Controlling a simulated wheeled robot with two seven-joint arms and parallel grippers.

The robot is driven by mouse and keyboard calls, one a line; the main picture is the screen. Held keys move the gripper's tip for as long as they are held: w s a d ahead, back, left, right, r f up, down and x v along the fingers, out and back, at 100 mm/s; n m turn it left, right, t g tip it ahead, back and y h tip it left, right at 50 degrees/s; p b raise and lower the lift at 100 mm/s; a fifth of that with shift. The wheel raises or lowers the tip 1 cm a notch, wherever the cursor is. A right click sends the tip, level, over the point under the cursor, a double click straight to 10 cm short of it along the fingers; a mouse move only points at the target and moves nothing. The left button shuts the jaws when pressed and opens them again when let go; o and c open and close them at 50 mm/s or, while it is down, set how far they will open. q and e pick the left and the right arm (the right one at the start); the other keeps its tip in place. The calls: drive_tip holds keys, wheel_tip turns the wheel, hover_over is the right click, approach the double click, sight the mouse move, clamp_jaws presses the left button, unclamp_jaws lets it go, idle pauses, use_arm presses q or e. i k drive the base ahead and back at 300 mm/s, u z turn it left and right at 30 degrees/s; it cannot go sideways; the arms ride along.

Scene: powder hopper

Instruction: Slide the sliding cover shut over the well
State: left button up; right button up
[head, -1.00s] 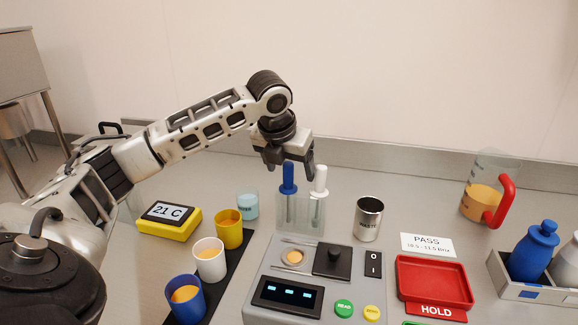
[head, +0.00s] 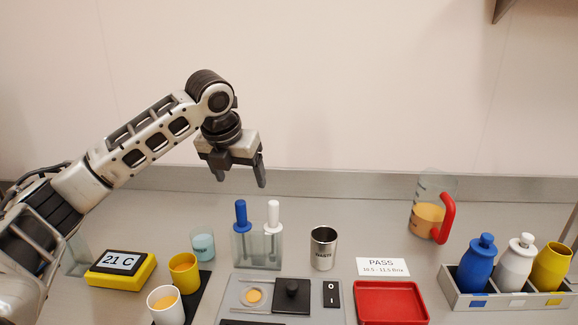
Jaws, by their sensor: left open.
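The sliding cover (head: 291,295) is a black square plate with a round knob. It sits on the grey instrument, just right of the well (head: 253,295), which is uncovered and shows orange liquid. My left gripper (head: 246,178) is open and empty, high above the back of the counter. It is behind and above the instrument, clear of the cover and the droppers. My right gripper is not in view. The front of the instrument is cut off by the bottom edge.
A clear holder with blue and white droppers (head: 240,217) stands behind the instrument. A metal waste cup (head: 323,250) is to its right. A red tray (head: 390,303), a jug (head: 428,218) and a bottle rack (head: 515,300) are further right. Cups and a yellow thermometer (head: 121,267) are left.

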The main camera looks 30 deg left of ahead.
sight(291, 296)
drive_tip(key=k, duration=1.5)
